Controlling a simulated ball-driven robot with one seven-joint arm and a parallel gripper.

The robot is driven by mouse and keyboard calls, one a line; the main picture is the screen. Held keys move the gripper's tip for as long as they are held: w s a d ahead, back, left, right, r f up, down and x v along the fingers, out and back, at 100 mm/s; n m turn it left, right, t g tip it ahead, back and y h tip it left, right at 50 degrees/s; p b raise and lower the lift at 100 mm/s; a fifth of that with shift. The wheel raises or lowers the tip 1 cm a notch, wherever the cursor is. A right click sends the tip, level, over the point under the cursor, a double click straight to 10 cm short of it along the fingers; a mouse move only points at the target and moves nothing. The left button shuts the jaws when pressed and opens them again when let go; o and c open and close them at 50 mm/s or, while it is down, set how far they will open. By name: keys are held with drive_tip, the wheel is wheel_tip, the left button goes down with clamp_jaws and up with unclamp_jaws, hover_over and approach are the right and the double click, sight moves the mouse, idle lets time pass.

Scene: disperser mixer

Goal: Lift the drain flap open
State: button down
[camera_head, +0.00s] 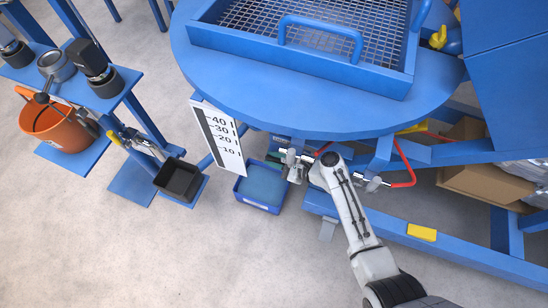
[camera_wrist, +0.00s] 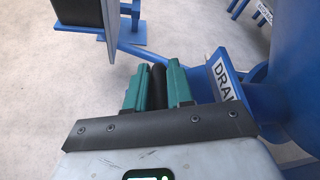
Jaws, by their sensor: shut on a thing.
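In the wrist view, my gripper (camera_wrist: 155,88) has its two green fingers on either side of a dark, rounded handle (camera_wrist: 157,76) and is shut on it. Right beside the fingers is the blue drain part with a white label (camera_wrist: 223,78) reading "DRAI", its end cut off from view. The drain flap itself and its join to the handle are mostly hidden, so I cannot tell how far it stands open. In the head view, my gripper (camera_head: 293,165) is below the rim of the big blue round vessel (camera_head: 290,110), which hides the drain.
A blue bin (camera_head: 262,187) stands on the floor below and left of my gripper. A white scale board (camera_head: 218,138) hangs close by. Blue frame beams and red bent handles (camera_head: 403,165) are on the right. An orange bucket (camera_head: 60,123) stands left. The front floor is clear.

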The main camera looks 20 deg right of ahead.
drive_tip(key=c, duration=1.3)
unclamp_jaws()
drive_tip(key=shift+s+a+f, duration=0.1)
drive_tip(key=shift+s+f, duration=0.2)
drive_tip(key=shift+f, duration=0.05)
drive_tip(key=shift+o, duration=0.9)
drive_tip(key=shift+w+r, duration=0.15)
drive_tip(key=s+d+r+p, duration=0.1)
drive_tip(key=s+d+p, duration=0.1)
drive_tip(key=s+d, duration=0.8)
drive_tip(key=shift+s+d, duration=0.2)
drive_tip(key=shift+d, duration=0.15)
